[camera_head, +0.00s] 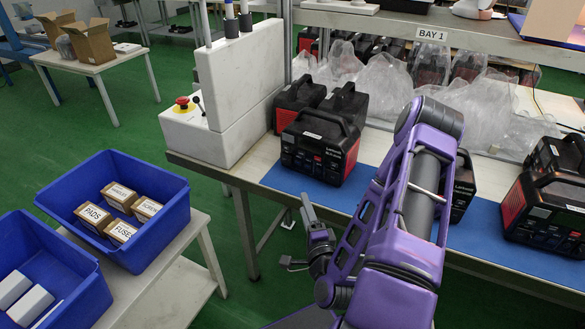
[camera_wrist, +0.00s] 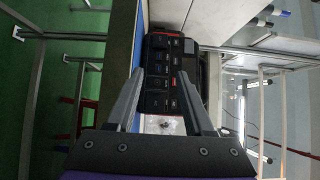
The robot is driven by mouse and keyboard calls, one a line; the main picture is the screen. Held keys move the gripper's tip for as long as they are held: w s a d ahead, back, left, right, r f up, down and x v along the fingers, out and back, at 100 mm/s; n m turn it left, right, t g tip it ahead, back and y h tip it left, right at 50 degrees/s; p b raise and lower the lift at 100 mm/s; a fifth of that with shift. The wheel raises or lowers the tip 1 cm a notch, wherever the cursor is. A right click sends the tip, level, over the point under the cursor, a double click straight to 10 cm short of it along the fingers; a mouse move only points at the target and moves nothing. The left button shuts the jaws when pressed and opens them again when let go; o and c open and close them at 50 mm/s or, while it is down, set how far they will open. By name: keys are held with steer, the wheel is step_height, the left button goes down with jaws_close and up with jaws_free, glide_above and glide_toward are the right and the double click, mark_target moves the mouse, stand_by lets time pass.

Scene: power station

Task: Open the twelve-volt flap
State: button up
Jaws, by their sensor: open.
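A black power station (camera_head: 320,150) with red sides and a top handle stands on the blue mat (camera_head: 378,172) near the bench's left end. Its front shows sideways and larger in the wrist view (camera_wrist: 158,62), with several dark panels and small labels too small to read. I cannot tell which panel is the twelve-volt flap, nor whether it is open. My gripper (camera_head: 296,230) is open and empty, off the bench's front edge, below and in front of this station. In the wrist view my gripper's two fingers (camera_wrist: 160,76) point towards the station's front, apart from it.
More power stations (camera_head: 556,205) stand on the mat at the right, one partly behind my arm. Others (camera_head: 298,100) and clear plastic bags (camera_head: 385,85) are behind. A white box with a red button (camera_head: 183,103) borders the bench's left end. Blue crates (camera_head: 165,222) stand lower left.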

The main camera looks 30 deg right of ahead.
mark_target(289, 163)
steer(key=x, duration=1.7)
steer(key=shift+b, duration=0.3)
jaws_close()
